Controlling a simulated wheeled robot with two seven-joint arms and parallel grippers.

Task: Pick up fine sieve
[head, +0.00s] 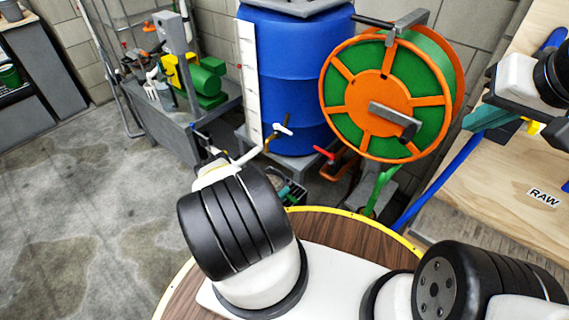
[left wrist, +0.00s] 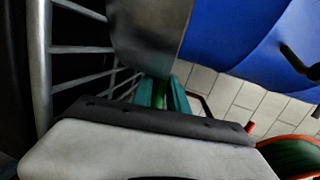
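I cannot make out a fine sieve in either view. My left gripper (head: 291,192) is low in front of the blue barrel in the head view, partly hidden behind my arm. Its teal fingers (left wrist: 168,95) show in the left wrist view, with something green between or behind them; whether they hold anything is unclear. My right gripper (head: 488,117) is at the right edge of the head view, above the plywood bench (head: 480,185). Only part of its teal fingers shows, and its opening cannot be judged.
A blue barrel (head: 290,75) stands at the back, also in the left wrist view (left wrist: 245,40). An orange and green hose reel (head: 381,97) is right of it. A yellow and green pump (head: 200,80) sits on a grey tank (head: 185,130). The floor at left is clear.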

